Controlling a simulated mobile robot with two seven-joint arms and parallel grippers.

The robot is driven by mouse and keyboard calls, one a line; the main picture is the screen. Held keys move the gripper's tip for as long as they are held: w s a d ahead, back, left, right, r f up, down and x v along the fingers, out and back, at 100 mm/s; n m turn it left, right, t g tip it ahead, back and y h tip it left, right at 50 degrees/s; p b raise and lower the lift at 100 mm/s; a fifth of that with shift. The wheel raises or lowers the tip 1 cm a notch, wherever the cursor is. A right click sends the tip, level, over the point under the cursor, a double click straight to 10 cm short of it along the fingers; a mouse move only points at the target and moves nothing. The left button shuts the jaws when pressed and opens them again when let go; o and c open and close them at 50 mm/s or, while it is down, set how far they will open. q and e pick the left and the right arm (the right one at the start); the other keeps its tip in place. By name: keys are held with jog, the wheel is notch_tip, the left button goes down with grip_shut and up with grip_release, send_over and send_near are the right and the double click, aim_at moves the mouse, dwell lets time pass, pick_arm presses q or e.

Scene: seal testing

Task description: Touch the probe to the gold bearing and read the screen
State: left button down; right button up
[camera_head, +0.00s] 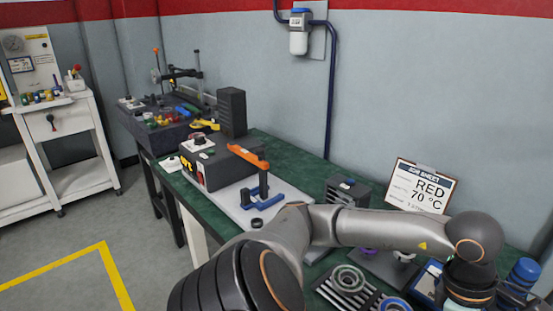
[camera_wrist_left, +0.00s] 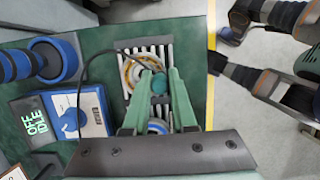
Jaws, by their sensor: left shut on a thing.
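In the left wrist view my left gripper (camera_wrist_left: 158,74) is shut on the probe (camera_wrist_left: 159,84), whose round teal part shows between the fingertips. A black cable arches from it towards the meter. The gold bearing (camera_wrist_left: 134,68) lies on a slatted rack (camera_wrist_left: 121,47), just beside the fingertips. I cannot tell whether the probe tip touches it. The meter (camera_wrist_left: 94,111) has a blue dial; the dark screen (camera_wrist_left: 36,118) beside it reads OFF and IDLE in green. In the head view my arm's end hides my left gripper. My right gripper is not clearly shown.
A blue-ringed bearing (camera_wrist_left: 157,126) lies lower on the rack. The job sheet (camera_head: 424,186) reads RED 70 °C. An orange-handled press (camera_head: 250,160) stands mid-bench. The table edge is right of the rack in the wrist view.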

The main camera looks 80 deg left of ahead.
pick_arm(q)
jog(key=c, duration=0.6)
grip_release()
jog(key=shift+c, duration=0.2)
jog(key=shift+r+p, duration=2.5)
jog(key=shift+r, duration=1.05)
jog(key=shift+f, duration=0.1)
jog(key=shift+s, duration=0.1)
